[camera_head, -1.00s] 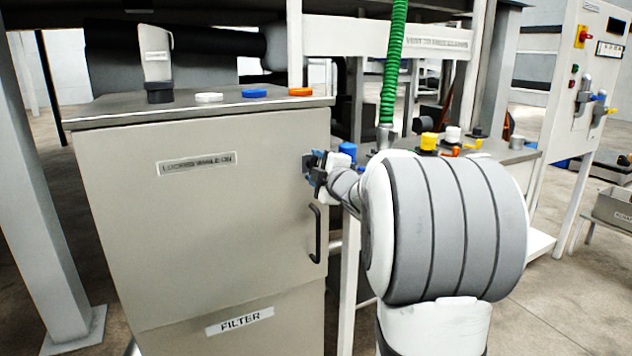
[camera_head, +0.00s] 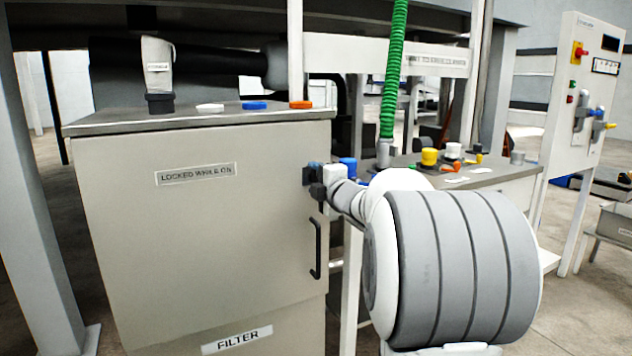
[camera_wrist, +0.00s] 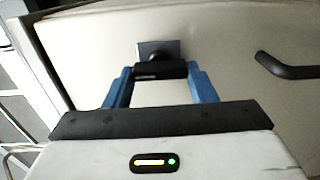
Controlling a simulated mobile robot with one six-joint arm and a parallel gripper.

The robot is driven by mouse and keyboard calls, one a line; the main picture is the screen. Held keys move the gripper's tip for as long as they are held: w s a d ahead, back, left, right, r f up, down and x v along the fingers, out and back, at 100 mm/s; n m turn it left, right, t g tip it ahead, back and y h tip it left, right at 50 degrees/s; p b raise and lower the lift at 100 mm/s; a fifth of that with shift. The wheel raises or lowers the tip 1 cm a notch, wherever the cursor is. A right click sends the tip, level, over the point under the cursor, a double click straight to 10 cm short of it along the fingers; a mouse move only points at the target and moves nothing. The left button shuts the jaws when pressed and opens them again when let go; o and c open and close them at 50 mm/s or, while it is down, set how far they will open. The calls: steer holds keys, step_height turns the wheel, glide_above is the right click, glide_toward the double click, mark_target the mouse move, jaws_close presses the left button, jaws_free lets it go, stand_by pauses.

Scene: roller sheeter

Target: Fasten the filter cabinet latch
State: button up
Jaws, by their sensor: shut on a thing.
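The beige filter cabinet (camera_head: 200,240) stands at the left in the head view, with a FILTER label and a LOCKED WHILE ON label. Its latch is a black bar on a dark square plate (camera_wrist: 159,47) in the wrist view. My gripper (camera_wrist: 160,71) has its two blue fingers at the ends of the latch bar (camera_wrist: 160,71), shut on it. In the head view my gripper (camera_head: 317,181) is at the upper right edge of the cabinet door, where it partly hides the latch. The door looks flush with the cabinet.
A black door handle (camera_head: 316,248) is below the latch; it also shows at right in the wrist view (camera_wrist: 285,67). Colored caps (camera_head: 254,105) lie on the cabinet top. A green hose (camera_head: 393,70) hangs to the right. A side table (camera_head: 500,172) holds several small items.

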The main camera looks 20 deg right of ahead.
steer(key=o, duration=1)
steer(key=shift+s, duration=0.1)
steer(key=s+p, duration=0.2)
steer(key=s, duration=0.5)
steer(key=shift+s+d, duration=0.1)
steer(key=shift+s, duration=0.2)
